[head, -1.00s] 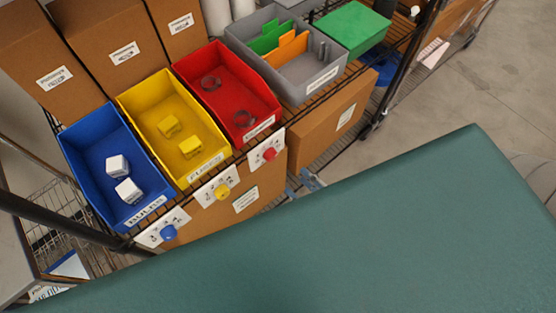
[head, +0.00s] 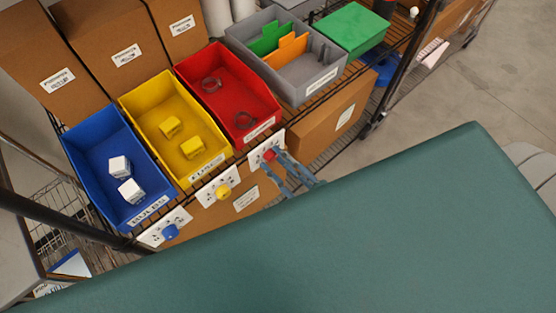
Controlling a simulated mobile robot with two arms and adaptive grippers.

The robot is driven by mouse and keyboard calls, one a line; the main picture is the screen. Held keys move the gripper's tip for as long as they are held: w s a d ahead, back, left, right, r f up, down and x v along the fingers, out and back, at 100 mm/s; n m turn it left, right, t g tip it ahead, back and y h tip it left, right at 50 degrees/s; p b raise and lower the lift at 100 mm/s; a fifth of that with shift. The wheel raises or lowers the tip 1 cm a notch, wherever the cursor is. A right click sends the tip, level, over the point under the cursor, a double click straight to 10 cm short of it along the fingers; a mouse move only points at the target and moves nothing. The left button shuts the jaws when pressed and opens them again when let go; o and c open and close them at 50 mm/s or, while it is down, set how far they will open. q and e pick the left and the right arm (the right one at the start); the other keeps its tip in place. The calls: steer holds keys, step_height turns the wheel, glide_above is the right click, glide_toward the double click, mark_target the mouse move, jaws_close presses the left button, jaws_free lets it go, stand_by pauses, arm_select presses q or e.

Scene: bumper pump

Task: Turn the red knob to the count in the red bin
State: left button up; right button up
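The red knob (head: 269,155) sits on a white dial card (head: 277,140) below the front of the red bin. The card's marks are too small to read. My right gripper (head: 274,161) is at the red knob, with its two blue-grey fingers spread and their tips near either side of it. I cannot tell whether they touch it. Most of the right arm is hidden behind the large green surface. My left gripper is not in view.
A yellow bin (head: 147,93) with two yellow blocks and a blue bin (head: 85,136) with two white blocks stand to the left, with a yellow knob (head: 223,191) and blue knob (head: 170,231) below. A grey bin (head: 318,88) stands right. A black shelf post (head: 60,222) crosses the lower left.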

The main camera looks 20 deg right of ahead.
steer(key=c, duration=0.7)
steer(key=shift+s+n, duration=0.1)
steer(key=shift+n, duration=0.2)
steer(key=shift+n+p, duration=0.8)
steer(key=shift+n, duration=0.4)
steer(key=n+p, duration=0.1)
steer(key=n, duration=0.2)
steer(key=shift+d+f, duration=0.1)
steer(key=shift+c, duration=0.2)
steer(key=n+p, duration=0.1)
steer(key=n, duration=0.3)
steer(key=shift+n+h, duration=0.4)
steer(key=shift+d+n, duration=0.1)
steer(key=shift+n, duration=2.1)
